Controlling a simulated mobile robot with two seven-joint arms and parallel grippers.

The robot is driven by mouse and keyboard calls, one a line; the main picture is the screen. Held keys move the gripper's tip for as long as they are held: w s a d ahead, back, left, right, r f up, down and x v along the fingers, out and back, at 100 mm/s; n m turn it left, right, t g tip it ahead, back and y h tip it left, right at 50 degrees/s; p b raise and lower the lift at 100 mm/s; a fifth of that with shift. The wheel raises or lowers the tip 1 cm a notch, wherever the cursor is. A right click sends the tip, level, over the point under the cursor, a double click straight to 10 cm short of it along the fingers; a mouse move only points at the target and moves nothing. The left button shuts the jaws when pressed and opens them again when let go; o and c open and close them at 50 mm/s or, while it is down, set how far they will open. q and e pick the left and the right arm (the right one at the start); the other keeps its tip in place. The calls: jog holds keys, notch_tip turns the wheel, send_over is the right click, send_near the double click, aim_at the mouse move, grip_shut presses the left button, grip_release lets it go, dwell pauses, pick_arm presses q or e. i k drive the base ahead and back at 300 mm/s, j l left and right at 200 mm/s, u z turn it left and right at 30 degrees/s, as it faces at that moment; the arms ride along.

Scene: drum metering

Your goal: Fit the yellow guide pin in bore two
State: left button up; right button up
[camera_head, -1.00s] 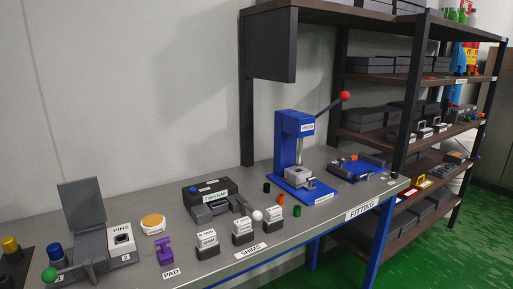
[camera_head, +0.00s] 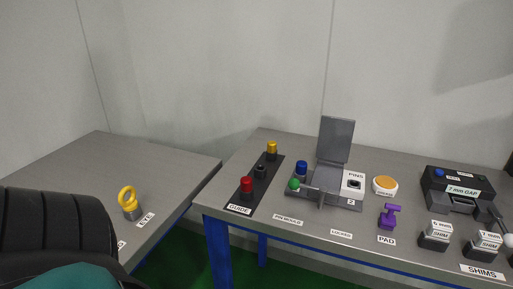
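The yellow-topped guide pin (camera_head: 271,149) stands upright at the far end of a dark strip labelled GUIDE (camera_head: 239,209). A black piece (camera_head: 261,171) and a red-topped pin (camera_head: 246,184) stand nearer on that strip. To its right is a grey fixture (camera_head: 318,196) with a raised grey plate (camera_head: 335,139). A blue-topped piece (camera_head: 301,167) and a green ball (camera_head: 294,184) are at its left. A white block labelled PINS (camera_head: 353,183), with a dark opening, is at its right, near a "2" label. I cannot clearly make out the bores. Neither gripper is in view.
An orange-topped round pad (camera_head: 385,185), a purple clamp-like piece (camera_head: 388,216), shim blocks (camera_head: 435,236) and a 7 mm gap box (camera_head: 458,187) occupy the right. A yellow eye piece (camera_head: 129,203) stands on the left table. A black ribbed shape (camera_head: 60,235) blocks the lower left.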

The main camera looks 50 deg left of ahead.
aim_at(271, 147)
jog(key=u, duration=0.45)
jog(key=i+j+u, duration=0.1)
jog(key=u, duration=0.8)
